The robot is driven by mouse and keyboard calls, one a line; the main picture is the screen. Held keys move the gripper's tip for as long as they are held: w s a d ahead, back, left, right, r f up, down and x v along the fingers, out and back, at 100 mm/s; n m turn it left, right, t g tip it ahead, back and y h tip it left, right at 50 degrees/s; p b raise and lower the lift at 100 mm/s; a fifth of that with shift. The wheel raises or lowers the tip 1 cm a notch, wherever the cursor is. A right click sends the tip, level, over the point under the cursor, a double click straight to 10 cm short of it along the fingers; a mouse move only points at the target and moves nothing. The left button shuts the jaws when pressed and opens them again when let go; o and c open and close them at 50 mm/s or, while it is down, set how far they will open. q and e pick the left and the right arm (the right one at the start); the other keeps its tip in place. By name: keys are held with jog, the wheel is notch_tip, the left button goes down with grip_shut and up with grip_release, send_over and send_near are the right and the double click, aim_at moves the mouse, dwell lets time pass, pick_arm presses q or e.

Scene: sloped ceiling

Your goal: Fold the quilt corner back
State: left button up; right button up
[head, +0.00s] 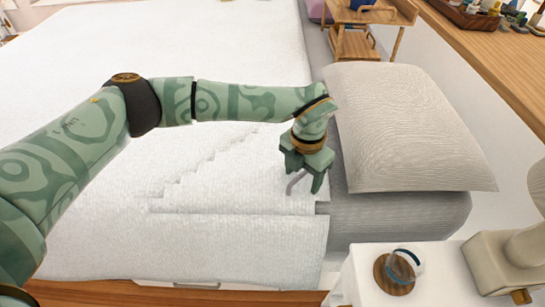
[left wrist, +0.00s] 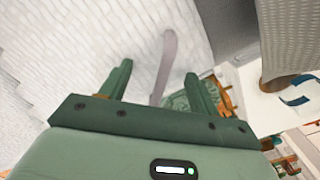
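The white quilt (head: 213,50) covers most of the bed, its near-right corner by the pillow end. A jagged, stepped crease runs diagonally across it left of my gripper. A thin mauve strip (head: 296,180), like a tab or loop, stands at the quilt's right edge; it also shows in the left wrist view (left wrist: 168,55). My left gripper (head: 305,187) points down over this edge. In the left wrist view its fingers (left wrist: 158,80) are spread, with the strip between them and gaps on both sides. My right gripper is in neither view.
A grey pillow (head: 405,125) lies on the grey mattress end (head: 400,215) just right of my gripper. A white nightstand (head: 365,265) holds a glass on a wooden coaster (head: 393,273) and a beige object (head: 500,262). A wooden shelf (head: 485,45) runs along the right.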

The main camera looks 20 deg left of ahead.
pick_arm(q)
jog(key=shift+s+f, duration=0.15)
jog(key=shift+f, duration=0.1)
grip_shut()
